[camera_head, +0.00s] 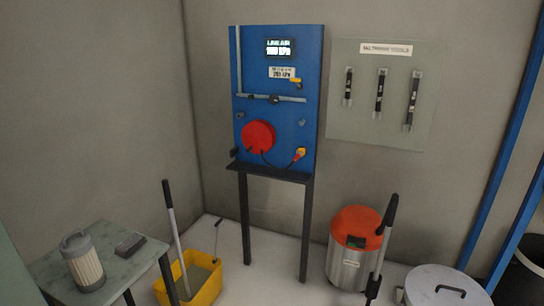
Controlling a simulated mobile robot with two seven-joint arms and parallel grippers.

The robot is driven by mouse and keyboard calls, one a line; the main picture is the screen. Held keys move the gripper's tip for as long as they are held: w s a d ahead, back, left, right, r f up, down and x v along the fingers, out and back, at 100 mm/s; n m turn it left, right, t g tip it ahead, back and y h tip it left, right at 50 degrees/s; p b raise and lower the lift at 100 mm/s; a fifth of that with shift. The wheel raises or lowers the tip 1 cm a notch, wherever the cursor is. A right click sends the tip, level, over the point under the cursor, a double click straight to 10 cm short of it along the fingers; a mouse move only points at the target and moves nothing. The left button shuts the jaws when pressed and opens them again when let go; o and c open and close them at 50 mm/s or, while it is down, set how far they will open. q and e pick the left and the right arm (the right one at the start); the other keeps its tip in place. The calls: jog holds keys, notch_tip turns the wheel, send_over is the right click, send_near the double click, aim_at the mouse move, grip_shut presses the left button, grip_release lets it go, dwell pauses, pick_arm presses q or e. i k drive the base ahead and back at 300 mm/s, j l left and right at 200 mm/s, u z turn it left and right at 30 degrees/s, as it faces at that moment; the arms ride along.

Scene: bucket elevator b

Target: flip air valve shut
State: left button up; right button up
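A blue air panel (310,120) stands on dark legs against the back wall. A grey pipe (290,99) runs down its left side and across its upper middle. A small dark valve fitting (274,99) sits on the horizontal run. A small yellow lever-like part (296,80) sits above the pipe's right end, beside a white label. I cannot tell which of these is the air valve's handle, or its exact position. The display (279,47) at the top reads LINE AIR and a kPa figure that is hard to read. Neither of my grippers shows.
A red round reel (258,136) and a yellow-red connector (299,154) are lower on the panel. A yellow bucket (205,285), a red-topped canister (356,228) and a lidded bin (440,284) stand on the floor. A table (100,240) holds a filter. Floor before the panel is partly clear.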

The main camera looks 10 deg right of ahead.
aim_at(250, 96)
jog(key=i+u, duration=0.2)
jog(key=u, duration=0.2)
jog(key=i+l+u, duration=0.1)
jog(key=u, duration=0.25)
jog(key=i+l+u, duration=0.45)
jog(key=i+l, duration=1.1)
jog(key=l, duration=0.3)
jog(key=i+l, duration=0.35)
jog(key=l+u, duration=0.05)
jog(key=l, duration=0.05)
